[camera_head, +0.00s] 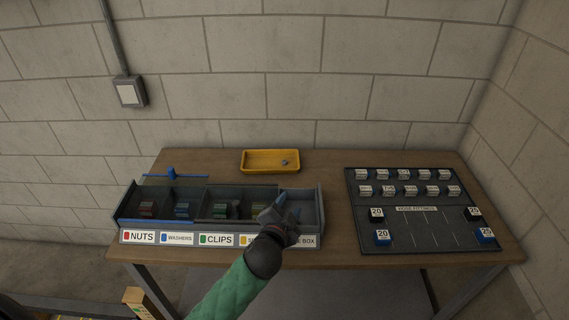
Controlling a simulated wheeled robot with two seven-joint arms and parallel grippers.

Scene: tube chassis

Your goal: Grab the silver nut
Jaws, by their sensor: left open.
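My left gripper (287,207) is open, over the right part of a dark grey bin rack (311,204). My arm hides part of the rack's front. I cannot make out a silver nut for certain. A small blue-grey piece (285,162) lies in the yellow tray (256,165) behind the rack, too small to identify. The compartment above the NUTS label (138,237) holds dark reddish pieces (148,208). My right gripper is not in view.
Other rack compartments hold blue pieces (182,209) and green pieces (222,210). A dark board (420,225) with several white-labelled blocks and black and blue cubes lies at right on the wooden table (334,235). A strip between rack and board is clear.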

